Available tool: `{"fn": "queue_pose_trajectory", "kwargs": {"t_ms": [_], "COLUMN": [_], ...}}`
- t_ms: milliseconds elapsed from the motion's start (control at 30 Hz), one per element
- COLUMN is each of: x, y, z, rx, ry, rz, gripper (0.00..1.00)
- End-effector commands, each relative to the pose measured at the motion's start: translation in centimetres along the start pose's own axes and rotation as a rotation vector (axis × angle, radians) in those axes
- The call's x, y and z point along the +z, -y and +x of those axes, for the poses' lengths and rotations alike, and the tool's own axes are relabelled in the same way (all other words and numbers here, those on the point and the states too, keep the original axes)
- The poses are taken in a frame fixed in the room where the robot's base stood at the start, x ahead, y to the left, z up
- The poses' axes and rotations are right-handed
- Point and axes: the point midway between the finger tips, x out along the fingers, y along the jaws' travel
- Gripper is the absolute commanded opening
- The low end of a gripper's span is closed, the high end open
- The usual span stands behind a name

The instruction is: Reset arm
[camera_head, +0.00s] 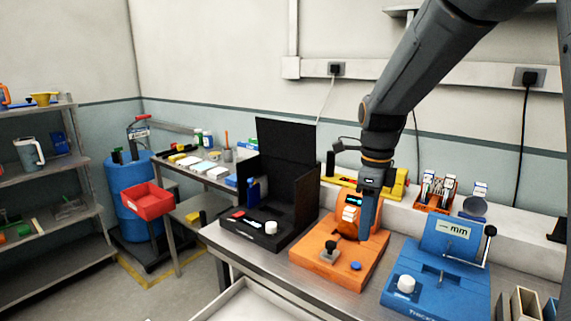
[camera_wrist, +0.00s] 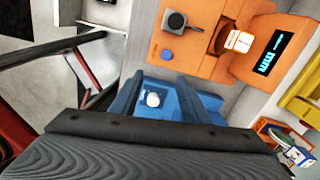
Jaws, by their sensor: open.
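My arm comes down from the top right in the head view, and my gripper (camera_head: 368,218) is above the orange device (camera_head: 328,262), partly covering it. In the wrist view my gripper (camera_wrist: 160,92) has its two blue fingers apart, with nothing held between them. Behind the fingers, the blue device marked "mm" (camera_head: 433,270) shows its white knob (camera_wrist: 153,99). The orange device (camera_wrist: 190,62) fills the upper middle of the wrist view, with a black knob, a blue button and a lit display.
A black open case (camera_head: 256,234) stands left of the orange device. A yellow tool (camera_head: 400,185) and an orange rack (camera_head: 434,195) are behind. Bare bench remains along the front edge.

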Motion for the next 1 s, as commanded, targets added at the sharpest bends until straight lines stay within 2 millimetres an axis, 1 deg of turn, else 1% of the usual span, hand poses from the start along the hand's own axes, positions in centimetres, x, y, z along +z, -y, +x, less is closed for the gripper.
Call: {"fn": "queue_pose_trajectory", "kwargs": {"t_ms": [267, 467, 567, 1000], "x": [-0.8, -1.8, -2.5, -6.5], "y": [-1.4, -3.1, -4.4, -11.7], "z": [1.1, 2.6, 3.6, 8.4], "rx": [-0.01, -0.022, -0.033, -0.088], "ry": [0.004, 0.006, 0.006, -0.03], "rz": [-0.222, -0.48, -0.674, -1.682], "gripper": [0.42, 0.42, 0.42, 0.42]}}
